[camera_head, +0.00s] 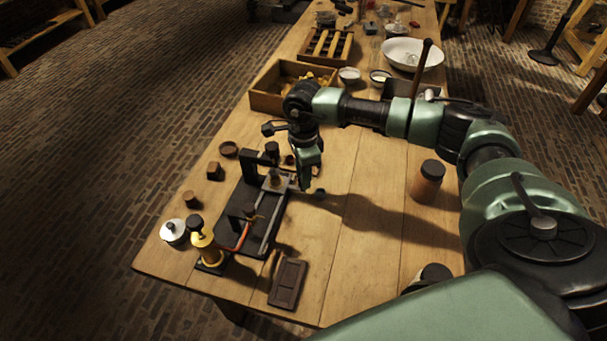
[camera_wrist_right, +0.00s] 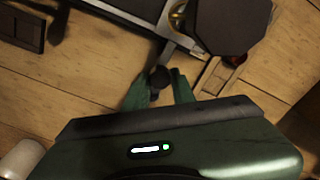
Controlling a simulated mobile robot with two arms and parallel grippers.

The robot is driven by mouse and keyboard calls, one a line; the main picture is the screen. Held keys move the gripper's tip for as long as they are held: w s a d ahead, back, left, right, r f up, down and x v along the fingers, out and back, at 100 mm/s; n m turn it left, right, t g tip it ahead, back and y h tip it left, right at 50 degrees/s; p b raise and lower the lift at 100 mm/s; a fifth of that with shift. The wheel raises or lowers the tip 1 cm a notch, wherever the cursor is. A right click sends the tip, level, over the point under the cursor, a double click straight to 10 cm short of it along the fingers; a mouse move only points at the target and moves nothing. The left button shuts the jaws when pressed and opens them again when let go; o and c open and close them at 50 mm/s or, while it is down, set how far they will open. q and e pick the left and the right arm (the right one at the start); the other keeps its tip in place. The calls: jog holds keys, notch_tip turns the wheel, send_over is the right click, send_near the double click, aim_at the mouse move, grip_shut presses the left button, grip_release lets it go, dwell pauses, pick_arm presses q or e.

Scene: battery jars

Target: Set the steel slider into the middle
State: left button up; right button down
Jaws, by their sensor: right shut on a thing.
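A black apparatus (camera_head: 232,222) stands on the table, with uprights, a steel rail (camera_head: 271,222) along its right side, and a red piece near its front. My right gripper (camera_head: 308,182) is low beside the apparatus's far right end. In the right wrist view, the gripper (camera_wrist_right: 160,88) is shut on a small dark round knob (camera_wrist_right: 160,77) between its green fingertips. The knob appears to belong to the steel slider; the slider's body is not clear. The steel rail (camera_wrist_right: 145,18) runs just beyond the fingers. My left gripper is not in view.
A brass post (camera_head: 207,248) with a black knob and a white lidded jar (camera_head: 173,232) stand at the front left. A dark flat tray (camera_head: 288,283) lies at the front. A capped jar (camera_head: 427,181) stands right; a wooden box (camera_head: 268,101) sits behind.

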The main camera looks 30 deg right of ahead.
dwell(0.4)
jog(key=s+a, duration=0.2)
jog(key=a, duration=0.1)
jog(key=s+a, duration=0.3)
jog(key=shift+s+a, duration=0.1)
jog(key=c, duration=1.2)
grip_release()
jog(key=shift+o, duration=0.2)
jog(key=shift+r, duration=0.1)
notch_tip(320, 180, up, 8)
jog(key=b, duration=0.1)
jog(key=shift+f, duration=0.25)
